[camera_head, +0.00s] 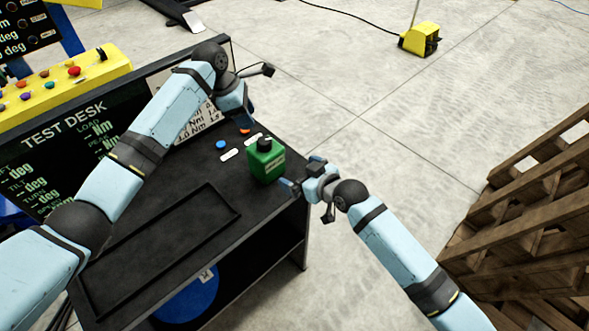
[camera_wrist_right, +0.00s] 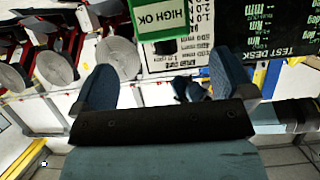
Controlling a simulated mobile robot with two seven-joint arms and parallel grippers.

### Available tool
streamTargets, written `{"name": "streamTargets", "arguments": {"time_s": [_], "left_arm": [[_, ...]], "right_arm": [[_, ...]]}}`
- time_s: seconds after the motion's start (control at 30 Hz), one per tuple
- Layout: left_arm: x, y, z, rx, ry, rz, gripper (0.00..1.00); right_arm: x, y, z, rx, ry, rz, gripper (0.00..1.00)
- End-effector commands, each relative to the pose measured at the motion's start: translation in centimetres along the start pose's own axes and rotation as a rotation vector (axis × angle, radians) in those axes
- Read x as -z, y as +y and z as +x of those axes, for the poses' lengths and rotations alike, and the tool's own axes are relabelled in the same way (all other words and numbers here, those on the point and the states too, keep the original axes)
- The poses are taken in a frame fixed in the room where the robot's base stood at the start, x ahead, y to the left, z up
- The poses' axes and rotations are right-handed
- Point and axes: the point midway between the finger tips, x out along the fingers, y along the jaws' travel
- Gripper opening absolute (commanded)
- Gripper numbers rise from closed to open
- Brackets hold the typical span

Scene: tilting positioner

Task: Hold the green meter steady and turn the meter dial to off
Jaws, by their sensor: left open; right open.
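The green meter (camera_head: 266,166) stands upright near the right end of the black desk top, with a black dial (camera_head: 264,144) on top. It also shows in the right wrist view (camera_wrist_right: 170,22), with a white label, cut off by the top edge. My left gripper (camera_head: 245,119) points down behind and left of the meter, apart from it; it is open, its fingertips partly hidden. My right gripper (camera_head: 302,174) is open and empty, just right of the meter. Its two fingers (camera_wrist_right: 166,82) are spread wide in the right wrist view. The dial's setting is too small to read.
The desk top has a shallow black tray (camera_head: 165,245), a blue button (camera_head: 221,145) and white labels near the meter. A TEST DESK display panel (camera_head: 60,150) stands at the left. A wooden pallet stack (camera_head: 535,215) is at right. Floor beyond the desk is mostly clear.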

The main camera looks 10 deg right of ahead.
Motion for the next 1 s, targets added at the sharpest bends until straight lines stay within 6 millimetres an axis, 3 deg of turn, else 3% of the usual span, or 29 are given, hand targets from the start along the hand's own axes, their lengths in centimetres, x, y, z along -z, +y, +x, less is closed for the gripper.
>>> {"name": "streamTargets", "arguments": {"time_s": [0.17, 0.7, 1.0], "left_arm": [[0.0, 0.0, 0.0, 0.000, 0.000, 0.000, 0.43], [0.0, 0.0, 0.0, 0.000, 0.000, 0.000, 0.43], [0.0, 0.0, 0.0, 0.000, 0.000, 0.000, 0.43]], "right_arm": [[0.1, 0.0, 2.0, 0.002, -0.001, 0.001, 1.00], [0.1, -0.1, 11.8, 0.002, -0.001, 0.000, 1.00], [0.1, -0.1, 13.7, 0.001, 0.000, -0.001, 1.00]]}}
